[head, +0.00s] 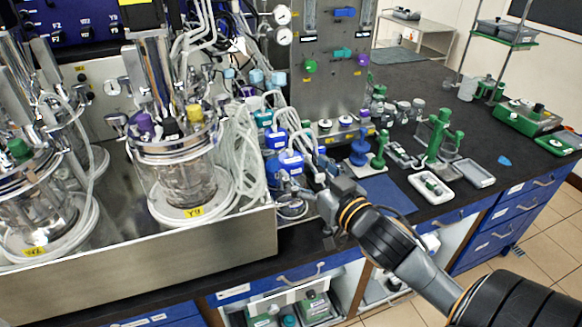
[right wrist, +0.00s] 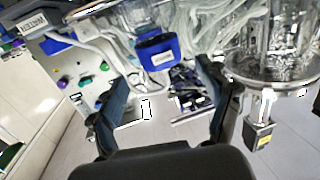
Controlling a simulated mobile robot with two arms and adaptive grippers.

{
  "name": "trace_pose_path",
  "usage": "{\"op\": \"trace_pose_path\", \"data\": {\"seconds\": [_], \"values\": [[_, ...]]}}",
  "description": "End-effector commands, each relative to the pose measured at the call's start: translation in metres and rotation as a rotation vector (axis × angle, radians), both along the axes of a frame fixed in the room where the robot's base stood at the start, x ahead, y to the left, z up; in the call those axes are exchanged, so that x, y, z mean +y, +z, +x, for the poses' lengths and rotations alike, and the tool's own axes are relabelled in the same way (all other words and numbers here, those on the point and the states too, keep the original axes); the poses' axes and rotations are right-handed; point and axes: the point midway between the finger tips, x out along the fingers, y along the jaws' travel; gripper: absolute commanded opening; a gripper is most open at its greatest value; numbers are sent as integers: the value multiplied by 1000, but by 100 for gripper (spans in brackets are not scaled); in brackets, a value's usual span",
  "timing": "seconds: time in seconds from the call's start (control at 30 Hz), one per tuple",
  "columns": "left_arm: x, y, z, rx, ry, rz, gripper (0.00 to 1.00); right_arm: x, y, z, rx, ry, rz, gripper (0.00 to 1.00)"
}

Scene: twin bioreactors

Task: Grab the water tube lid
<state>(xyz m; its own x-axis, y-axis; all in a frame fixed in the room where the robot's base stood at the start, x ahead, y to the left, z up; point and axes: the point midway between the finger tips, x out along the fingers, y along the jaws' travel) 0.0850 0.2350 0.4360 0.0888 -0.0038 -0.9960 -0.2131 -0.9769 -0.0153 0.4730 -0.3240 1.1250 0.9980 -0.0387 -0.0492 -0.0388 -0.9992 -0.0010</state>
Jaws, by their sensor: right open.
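Blue caps with white labels stand beside the clear coiled tubing in the head view, a rear one (head: 275,138) and a front one (head: 290,162). Their labels are too small to read, so I cannot tell which is the water tube lid. My right gripper (head: 306,185) is beside the front cap, at the right end of the steel tray. In the right wrist view my right gripper (right wrist: 158,92) is open, its two dark fingers apart with nothing held between them. A blue labelled cap (right wrist: 157,60) shows beyond the gap between the fingertips. My left gripper is not in view.
A glass bioreactor vessel (head: 185,170) stands in the steel tray (head: 130,275) to the left. Clear tubing (head: 240,150) crowds the caps' left side. Green stands (head: 437,140) and a white tray (head: 431,187) are on the dark bench to the right.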

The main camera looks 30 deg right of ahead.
Motion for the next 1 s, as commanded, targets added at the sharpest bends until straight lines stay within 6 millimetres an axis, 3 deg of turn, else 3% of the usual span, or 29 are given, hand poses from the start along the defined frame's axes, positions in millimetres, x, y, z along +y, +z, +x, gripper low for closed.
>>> {"op": "trace_pose_path", "data": {"seconds": [0.17,0.5,0.83,1.0], "values": [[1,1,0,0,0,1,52,0,1,8,2,-1,-1,78],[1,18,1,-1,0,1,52,0,0,51,0,-2,-1,78],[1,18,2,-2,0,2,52,0,-2,56,1,-2,-1,78],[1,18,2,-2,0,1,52,0,-2,56,1,-2,-1,43]]}}
